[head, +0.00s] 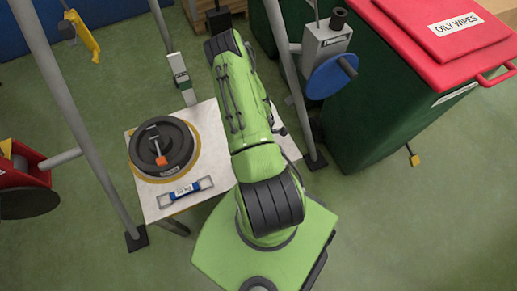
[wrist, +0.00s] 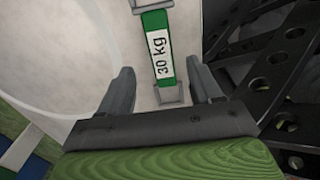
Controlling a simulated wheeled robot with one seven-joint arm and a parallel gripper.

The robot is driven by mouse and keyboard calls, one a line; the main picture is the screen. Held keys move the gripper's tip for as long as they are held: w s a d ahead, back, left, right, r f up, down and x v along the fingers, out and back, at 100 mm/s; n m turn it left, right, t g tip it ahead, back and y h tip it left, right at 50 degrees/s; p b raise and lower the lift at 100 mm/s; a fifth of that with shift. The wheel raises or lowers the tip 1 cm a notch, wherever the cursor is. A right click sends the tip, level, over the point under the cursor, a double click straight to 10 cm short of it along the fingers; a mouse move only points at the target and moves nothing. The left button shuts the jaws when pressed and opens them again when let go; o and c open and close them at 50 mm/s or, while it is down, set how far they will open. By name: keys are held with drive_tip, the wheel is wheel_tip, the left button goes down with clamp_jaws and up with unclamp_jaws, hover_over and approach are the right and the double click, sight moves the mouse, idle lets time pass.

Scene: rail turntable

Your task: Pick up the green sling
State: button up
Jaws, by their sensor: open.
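The green sling (wrist: 151,22), a straight green band with a white "30 kg" label and grey end pieces, lies on a pale surface in the wrist view. My gripper (wrist: 161,76) is open. Its two fingers stand on either side of the sling's near end in the picture, with gaps on both sides. I cannot tell how far the fingertips are above it. In the head view my own arm covers part of the table, and I cannot make out my gripper there.
A white table (head: 150,206) bears a dark round turntable (head: 178,150) and a blue sling (head: 186,190). Black perforated rails (wrist: 262,84) stand close at the right in the wrist view. A green bin with red lid (head: 450,30) stands right. Grey posts (head: 85,125) flank the table.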

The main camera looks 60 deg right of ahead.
wheel_tip(320, 180, down, 5)
drive_tip(key=shift+a+b, duration=0.1)
drive_tip(key=shift+b, duration=0.85)
drive_tip(key=shift+r, duration=0.1)
drive_tip(key=shift+c, duration=0.5)
clamp_jaws()
